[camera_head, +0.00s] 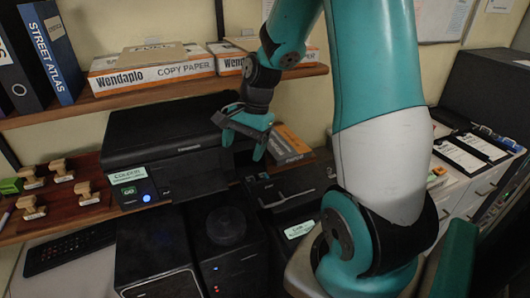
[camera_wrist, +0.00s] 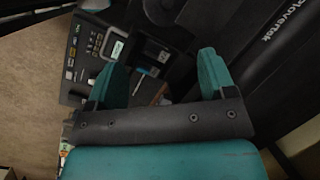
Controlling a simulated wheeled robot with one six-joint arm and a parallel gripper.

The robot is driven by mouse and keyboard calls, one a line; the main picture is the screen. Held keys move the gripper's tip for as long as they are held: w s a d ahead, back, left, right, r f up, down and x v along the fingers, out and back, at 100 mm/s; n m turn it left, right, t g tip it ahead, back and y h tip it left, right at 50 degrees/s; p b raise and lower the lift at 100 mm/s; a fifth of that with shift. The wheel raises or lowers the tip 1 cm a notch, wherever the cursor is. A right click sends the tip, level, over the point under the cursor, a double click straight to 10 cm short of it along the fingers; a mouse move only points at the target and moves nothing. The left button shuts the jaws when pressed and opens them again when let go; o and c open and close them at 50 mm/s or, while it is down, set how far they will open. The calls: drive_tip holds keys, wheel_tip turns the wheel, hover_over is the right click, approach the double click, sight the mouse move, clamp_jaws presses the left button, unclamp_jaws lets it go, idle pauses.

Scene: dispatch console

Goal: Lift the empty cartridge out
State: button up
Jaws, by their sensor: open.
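I cannot make out the empty cartridge for certain in either view. A black printer (camera_head: 165,135) labelled COLOUR, with a green-lit panel and a blue light, stands left of my gripper. A second dark machine (camera_head: 290,188) stands to the right, below it. My gripper (camera_head: 243,146) is open and empty, above and between the two machines. In the wrist view my gripper (camera_wrist: 160,66) has its teal fingers spread wide. Between and beyond them shows a dark control panel (camera_wrist: 84,62) with small buttons and a lit green label. A black case marked Plovertek (camera_wrist: 268,45) lies to the right.
A shelf (camera_head: 150,102) with binders and copy-paper boxes (camera_head: 150,70) runs above the printer. Rubber stamps (camera_head: 62,170) stand on a wooden rack at left. Black units (camera_head: 228,240) fill the front. Clipboards (camera_head: 470,148) lie on the right counter.

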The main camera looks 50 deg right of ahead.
drive_tip(key=s+d+r+m+p, duration=0.2)
drive_tip(key=d+m+p, duration=0.5)
drive_tip(key=d, duration=0.4)
drive_tip(key=m+b, duration=0.1)
drive_tip(key=b, duration=0.6)
approach(265, 175)
wheel_tip(265, 175, down, 5)
drive_tip(key=b+x, duration=0.1)
drive_tip(key=x, duration=0.1)
drive_tip(key=b+x, duration=0.4)
drive_tip(key=shift+w+a+r, duration=0.1)
drive_tip(key=shift+w+a, duration=0.2)
drive_tip(key=shift+w, duration=0.05)
drive_tip(key=shift+r, duration=0.1)
drive_tip(key=c, duration=0.8)
